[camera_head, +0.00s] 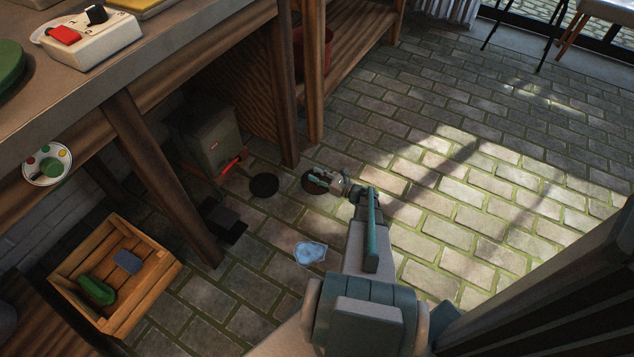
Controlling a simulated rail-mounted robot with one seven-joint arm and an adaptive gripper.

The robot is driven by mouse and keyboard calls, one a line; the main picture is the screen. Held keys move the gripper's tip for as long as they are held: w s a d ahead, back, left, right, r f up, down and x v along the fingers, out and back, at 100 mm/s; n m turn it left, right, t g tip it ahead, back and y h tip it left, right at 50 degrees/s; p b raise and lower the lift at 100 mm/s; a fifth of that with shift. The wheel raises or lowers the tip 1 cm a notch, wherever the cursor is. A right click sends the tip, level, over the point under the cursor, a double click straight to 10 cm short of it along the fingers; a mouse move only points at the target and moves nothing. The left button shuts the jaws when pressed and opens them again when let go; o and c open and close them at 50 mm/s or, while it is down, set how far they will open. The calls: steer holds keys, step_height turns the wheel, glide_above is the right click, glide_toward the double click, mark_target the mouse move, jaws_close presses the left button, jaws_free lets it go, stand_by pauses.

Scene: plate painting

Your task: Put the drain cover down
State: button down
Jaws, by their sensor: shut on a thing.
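My gripper (320,180) is at the end of my arm, low over the brick floor near the middle of the camera_head view. It is shut on the drain cover (308,185), a dark brownish round disc. The fingers hide part of the disc. I cannot tell whether it touches the floor or hangs just above it. A dark round patch (264,186), which looks like the drain opening, lies to the left of the cover, apart from it.
A grey metal box (212,140) with a red handle stands behind the dark round patch. A bluish puddle-like patch (310,253) lies nearer. A wooden crate (160,283) holds a green thing and a blue block. Wooden table legs (165,180) stand left. Brick floor (480,190) is clear right.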

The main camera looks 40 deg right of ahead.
steer(key=f+b, duration=0.2)
steer(key=f, duration=0.1)
steer(key=w+d+f+b, duration=0.1)
steer(key=shift+w+f, duration=0.1)
steer(key=shift+f, duration=0.25)
steer(key=shift+f, duration=0.6)
steer(key=c, duration=0.8)
jaws_free()
steer(key=shift+c, duration=0.2)
